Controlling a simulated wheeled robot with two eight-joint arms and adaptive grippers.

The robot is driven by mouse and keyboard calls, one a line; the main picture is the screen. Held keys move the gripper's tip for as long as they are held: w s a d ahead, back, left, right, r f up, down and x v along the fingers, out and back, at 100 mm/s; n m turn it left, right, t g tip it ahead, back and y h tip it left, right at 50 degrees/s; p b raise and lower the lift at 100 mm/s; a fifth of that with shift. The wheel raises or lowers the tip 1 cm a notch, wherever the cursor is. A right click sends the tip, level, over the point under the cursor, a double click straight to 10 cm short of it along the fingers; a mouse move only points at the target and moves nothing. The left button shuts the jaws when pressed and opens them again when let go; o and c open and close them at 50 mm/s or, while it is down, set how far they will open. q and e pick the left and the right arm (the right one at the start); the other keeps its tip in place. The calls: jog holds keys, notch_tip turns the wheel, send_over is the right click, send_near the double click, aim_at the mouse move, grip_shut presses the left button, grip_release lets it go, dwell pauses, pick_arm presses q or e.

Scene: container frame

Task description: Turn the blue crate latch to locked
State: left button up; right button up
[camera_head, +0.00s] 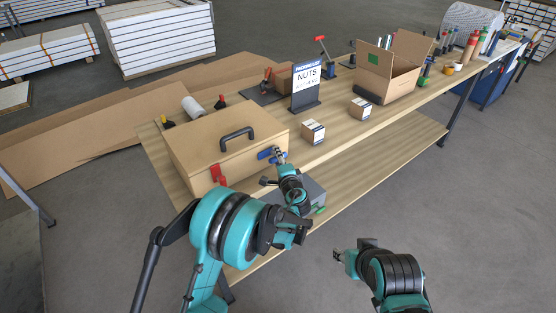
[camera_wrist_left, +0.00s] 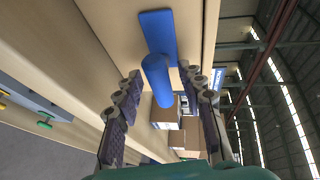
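The wooden crate (camera_head: 212,150) stands on the near-left part of the workbench, with a black handle on its lid. Its blue latch (camera_head: 265,154) is on the front face near the right end; a red latch (camera_head: 218,175) is further left. In the left wrist view the blue latch (camera_wrist_left: 157,40) shows a flat plate and a round bar pointing toward the camera. My left gripper (camera_head: 279,156) is at the blue latch. Its fingers (camera_wrist_left: 160,78) are open, one on each side of the bar, with visible gaps. My right gripper (camera_head: 339,256) hangs in front of the bench, away from the crate; its opening is unclear.
Two small cartons (camera_head: 313,131) and a NUTS sign (camera_head: 306,87) stand right of the crate. An open cardboard box (camera_head: 391,72) is further right. A grey box (camera_head: 311,193) with a green part is below my left gripper. The floor at right is clear.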

pick_arm(q)
grip_shut()
jog(key=shift+m, duration=0.3)
jog(key=m+g+y+p, duration=0.1)
jog(key=m+g, duration=0.1)
jog(key=shift+m, duration=0.3)
jog(key=m+g+y, duration=0.1)
jog(key=m, duration=0.2)
jog(key=shift+g, duration=0.3)
jog(key=m+g+y, duration=0.1)
jog(key=m+y, duration=0.1)
jog(key=m, duration=0.1)
jog(key=shift+f+g, duration=0.1)
jog(key=shift+g, duration=0.2)
jog(key=shift+m+g+y, duration=0.5)
jog(key=shift+m+y, duration=0.6)
jog(key=shift+m, duration=0.2)
